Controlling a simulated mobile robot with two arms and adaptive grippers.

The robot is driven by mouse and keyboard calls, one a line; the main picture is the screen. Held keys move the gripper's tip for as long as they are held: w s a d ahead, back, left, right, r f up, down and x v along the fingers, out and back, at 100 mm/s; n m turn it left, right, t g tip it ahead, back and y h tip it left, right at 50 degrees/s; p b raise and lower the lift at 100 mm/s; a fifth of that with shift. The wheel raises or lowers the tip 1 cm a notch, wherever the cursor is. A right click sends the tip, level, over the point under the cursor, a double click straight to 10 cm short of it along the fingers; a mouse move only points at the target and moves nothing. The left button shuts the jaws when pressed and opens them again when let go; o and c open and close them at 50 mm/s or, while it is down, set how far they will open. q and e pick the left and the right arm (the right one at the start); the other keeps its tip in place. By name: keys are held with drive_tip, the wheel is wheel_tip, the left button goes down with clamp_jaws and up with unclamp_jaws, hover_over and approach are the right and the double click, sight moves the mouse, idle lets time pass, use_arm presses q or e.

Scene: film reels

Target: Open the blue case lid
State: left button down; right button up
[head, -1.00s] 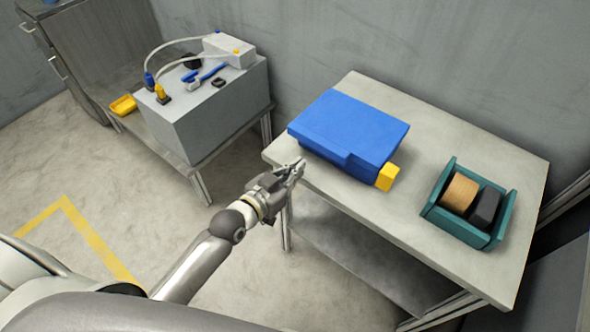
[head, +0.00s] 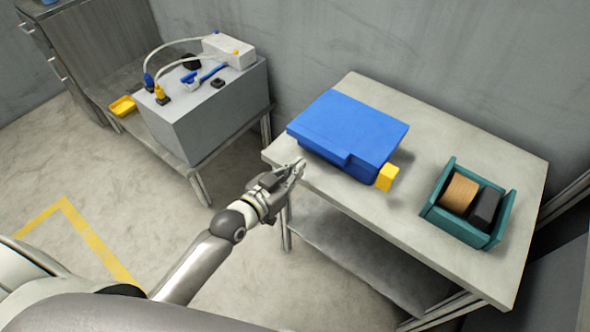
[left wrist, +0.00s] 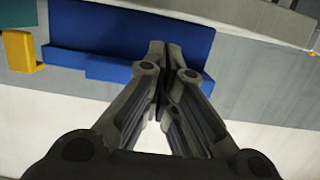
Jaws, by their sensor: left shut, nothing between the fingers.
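The blue case (head: 350,130) lies on the table with its lid down. A raised ledge runs along its front side, and a yellow block (head: 387,177) sticks out at its right front corner. My left gripper (head: 299,166) is shut and empty, just in front of the case's left front corner, near the table edge. In the left wrist view the shut fingertips (left wrist: 166,46) overlap the blue case (left wrist: 110,35), and the yellow block (left wrist: 20,52) shows at the left. I cannot tell whether the fingertips touch the case. My right gripper is not in view.
A teal tray (head: 435,212) with a brown reel (head: 460,193) and a black reel (head: 485,207) stands to the right on the same table (head: 400,235). A grey box (head: 215,115) with cables stands on another table at the left.

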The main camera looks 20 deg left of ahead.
use_arm(q)
drive_tip(key=shift+r+x, duration=0.2)
drive_tip(key=shift+x, duration=0.8)
drive_tip(key=shift+r+x, duration=0.25)
drive_tip(key=shift+x, duration=0.8)
drive_tip(key=shift+s, duration=0.15)
drive_tip(key=shift+r+p, duration=0.15)
drive_tip(key=shift+p, duration=0.15)
wheel_tip(320, 180, up, 6)
drive_tip(key=w+p, duration=0.1)
drive_tip(key=p, duration=0.5)
drive_tip(key=shift+w+d, duration=0.25)
drive_tip(key=shift+r, duration=0.1)
